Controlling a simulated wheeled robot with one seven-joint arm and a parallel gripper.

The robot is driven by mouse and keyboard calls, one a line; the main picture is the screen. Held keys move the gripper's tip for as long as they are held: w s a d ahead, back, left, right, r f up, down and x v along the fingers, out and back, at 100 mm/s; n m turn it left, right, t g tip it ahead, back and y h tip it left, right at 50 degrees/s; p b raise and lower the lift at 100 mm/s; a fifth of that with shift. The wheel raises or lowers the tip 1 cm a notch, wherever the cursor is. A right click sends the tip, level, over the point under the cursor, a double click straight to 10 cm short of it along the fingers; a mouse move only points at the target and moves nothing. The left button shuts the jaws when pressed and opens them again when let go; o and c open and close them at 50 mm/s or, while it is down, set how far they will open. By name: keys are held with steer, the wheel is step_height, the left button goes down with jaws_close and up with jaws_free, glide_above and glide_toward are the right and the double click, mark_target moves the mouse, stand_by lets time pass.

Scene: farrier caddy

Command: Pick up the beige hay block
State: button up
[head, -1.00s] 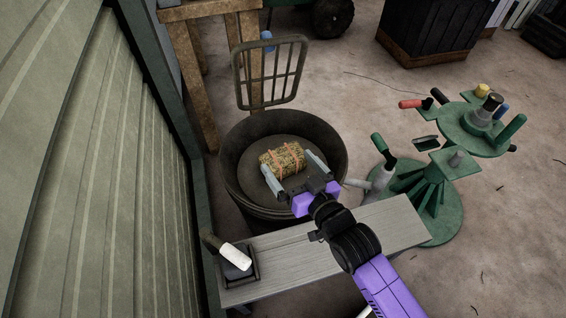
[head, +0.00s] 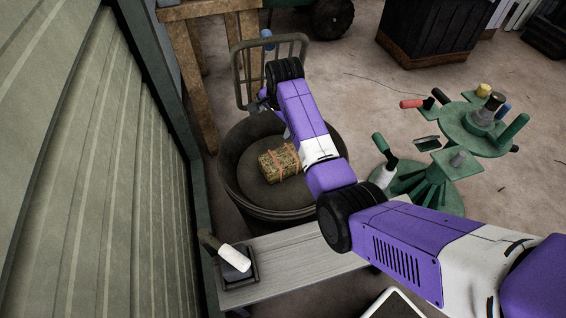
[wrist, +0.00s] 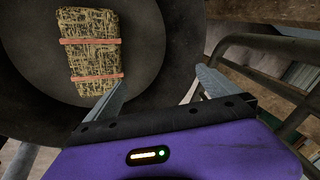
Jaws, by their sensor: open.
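The beige hay block (head: 279,162), bound with two orange bands, lies inside a dark round tub (head: 233,186). In the wrist view the hay block (wrist: 93,48) is at the upper left, clear of the fingers. My gripper (wrist: 158,95) is open and empty, with its two grey fingers spread. The near finger's tip shows close to the block's lower right end in the picture, but a gap in height cannot be judged. In the head view my gripper is mostly hidden behind my arm, near the tub's far rim.
A metal rack frame (head: 238,88) stands behind the tub, close to my arm. A grey bench (head: 290,262) in front holds a dark tray with a white-handled tool (head: 235,257). A green tool stand (head: 470,135) is at the right. A ribbed wall (head: 90,170) bounds the left.

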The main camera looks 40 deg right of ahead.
mark_target(283, 162)
steer(key=s+a+f+m+g, duration=0.1)
steer(key=s, duration=0.1)
steer(key=s+f+m+g, duration=0.1)
steer(key=s, duration=0.2)
steer(key=s+a+f+m+g+y, duration=0.1)
steer(key=s+f, duration=0.1)
steer(key=shift+s+a+g, duration=0.15)
steer(key=shift+a+g, duration=0.15)
steer(key=shift+g, duration=0.1)
steer(key=shift+s+a, duration=0.1)
steer(key=shift+s, duration=0.25)
steer(key=shift+m, duration=0.3)
steer(key=shift+w+f+b, duration=0.15)
steer(key=shift+f+b, duration=1.75)
steer(key=shift+f, duration=2.05)
steer(key=c, duration=1.8)
